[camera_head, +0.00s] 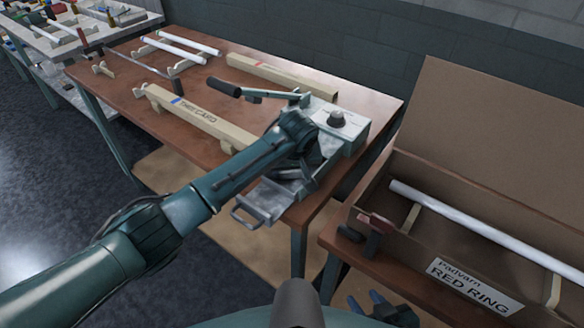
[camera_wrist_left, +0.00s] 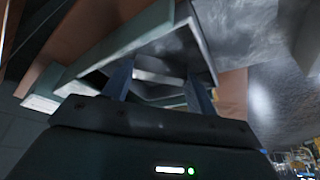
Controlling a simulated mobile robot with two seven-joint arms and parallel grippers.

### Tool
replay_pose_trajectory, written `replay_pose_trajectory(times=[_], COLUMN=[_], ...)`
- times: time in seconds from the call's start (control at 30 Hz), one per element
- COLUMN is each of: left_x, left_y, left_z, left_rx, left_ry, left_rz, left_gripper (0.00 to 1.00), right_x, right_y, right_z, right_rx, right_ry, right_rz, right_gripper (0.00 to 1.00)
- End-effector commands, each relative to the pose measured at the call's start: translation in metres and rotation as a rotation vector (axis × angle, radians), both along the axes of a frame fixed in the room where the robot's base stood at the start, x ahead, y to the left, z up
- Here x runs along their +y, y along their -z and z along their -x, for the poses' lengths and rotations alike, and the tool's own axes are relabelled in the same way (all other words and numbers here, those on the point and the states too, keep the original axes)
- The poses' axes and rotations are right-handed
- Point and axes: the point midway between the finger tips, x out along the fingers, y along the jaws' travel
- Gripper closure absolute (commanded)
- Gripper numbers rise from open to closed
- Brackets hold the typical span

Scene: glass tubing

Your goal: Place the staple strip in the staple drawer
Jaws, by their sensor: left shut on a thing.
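The machine (camera_head: 343,125) on the brown table has an open drawer (camera_head: 262,203) sticking out at its front, with a handle loop at its end. My left gripper (camera_head: 288,188) is over the inner part of this drawer, its tips mostly hidden by the wrist. In the left wrist view the two fingers of my left gripper (camera_wrist_left: 160,82) reach into the drawer (camera_wrist_left: 207,45). A thin grey strip (camera_wrist_left: 158,77), seemingly the staple strip, spans between them; whether it touches the drawer floor I cannot tell. My right gripper (camera_head: 367,302) is low in the head view, fingers apart and empty.
Wooden bars (camera_head: 205,122) and white tubes (camera_head: 185,43) lie on the table (camera_head: 130,95). A lever with a dark grip (camera_head: 224,87) juts left from the machine. An open cardboard box (camera_head: 480,220) with a white tube stands at right.

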Motion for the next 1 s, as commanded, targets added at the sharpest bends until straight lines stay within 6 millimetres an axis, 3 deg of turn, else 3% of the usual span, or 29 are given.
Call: replay_pose_trajectory(times=[0.1, 0.13, 0.23, 0.57, 1.0], left_x=[0.0, 0.0, 0.0, -0.001, -0.006], left_y=[0.002, 0.003, 0.002, -0.005, -0.083], left_z=[0.0, 0.0, 0.0, 0.001, 0.033], left_rx=[0.001, 0.001, 0.0, -0.002, -0.003], left_ry=[0.0, 0.0, 0.0, 0.001, 0.0], left_rz=[0.0, 0.0, 0.0, 0.002, 0.003], left_gripper=[0.65, 0.42, 0.34, 0.34, 0.34], right_x=[0.0, 0.0, 0.001, 0.002, 0.001], right_y=[0.0, -0.001, -0.001, -0.001, 0.003], right_z=[-0.001, -0.002, -0.002, -0.001, 0.006], right_rx=[-0.003, -0.004, -0.004, -0.001, 0.017], right_ry=[0.0, 0.0, -0.001, -0.003, -0.001], right_rz=[0.0, 0.0, -0.001, -0.003, 0.0], right_gripper=[0.64, 0.64, 0.64, 0.64, 0.64])
